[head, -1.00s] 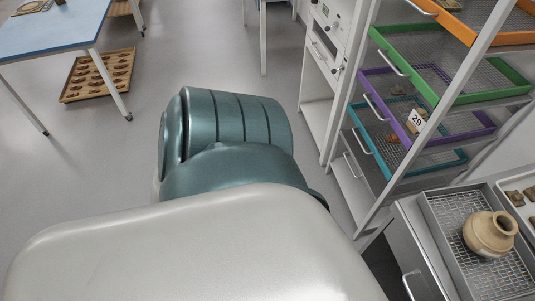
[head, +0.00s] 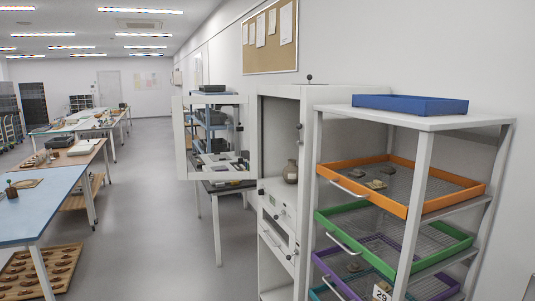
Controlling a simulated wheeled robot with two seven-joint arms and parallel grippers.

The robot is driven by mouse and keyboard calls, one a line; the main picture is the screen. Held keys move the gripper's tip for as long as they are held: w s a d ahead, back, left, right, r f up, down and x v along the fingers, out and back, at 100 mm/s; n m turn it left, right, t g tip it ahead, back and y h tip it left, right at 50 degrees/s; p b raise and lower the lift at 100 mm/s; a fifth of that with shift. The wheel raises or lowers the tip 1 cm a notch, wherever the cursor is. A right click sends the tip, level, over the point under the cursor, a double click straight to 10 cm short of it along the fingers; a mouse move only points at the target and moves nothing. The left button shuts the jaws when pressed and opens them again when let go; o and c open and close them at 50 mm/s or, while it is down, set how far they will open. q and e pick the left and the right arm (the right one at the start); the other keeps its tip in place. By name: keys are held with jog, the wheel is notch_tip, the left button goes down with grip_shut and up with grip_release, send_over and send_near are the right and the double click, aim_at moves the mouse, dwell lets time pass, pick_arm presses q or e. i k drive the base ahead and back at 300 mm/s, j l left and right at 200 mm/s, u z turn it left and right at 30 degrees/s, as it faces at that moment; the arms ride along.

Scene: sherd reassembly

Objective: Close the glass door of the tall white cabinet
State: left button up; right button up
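The tall white cabinet (head: 302,103) stands right of the middle in the head view, beyond the tray rack. Its glass door (head: 203,130) is swung open to the left, out over the aisle. Through the glass I see shelves and things behind it. A small brown jar (head: 291,171) stands inside the cabinet's open compartment. The lower part of the cabinet has a panel with dark knobs and a lower opening. Neither of my grippers shows in this view.
A rack (head: 420,124) with orange, green, purple and teal mesh trays stands close on the right, a blue tray (head: 410,104) on top. The grey aisle between is clear.

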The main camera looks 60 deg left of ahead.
aim_at(178, 102)
jog(key=j+z, duration=0.1)
jog(key=j, duration=1.6)
jog(key=k+j+z, duration=0.15)
jog(key=j, duration=1.6)
jog(key=k+j+z, duration=0.1)
jog(key=j, duration=0.4)
jog(key=k+j, duration=0.1)
jog(key=j, duration=0.45)
jog(key=j+z, duration=0.15)
jog(key=j, duration=0.35)
jog(key=k+j+z, duration=0.1)
jog(key=j, duration=0.4)
jog(key=k+j+z, duration=0.1)
jog(key=k+j, duration=0.15)
jog(key=j, duration=0.25)
jog(key=k+j, duration=0.15)
jog(key=j, duration=0.35)
jog(key=k+j+z, duration=0.15)
jog(key=j, duration=0.3)
jog(key=k+j+z, duration=0.1)
jog(key=j, duration=1.2)
jog(key=k+j+z, duration=0.1)
jog(key=j, duration=0.65)
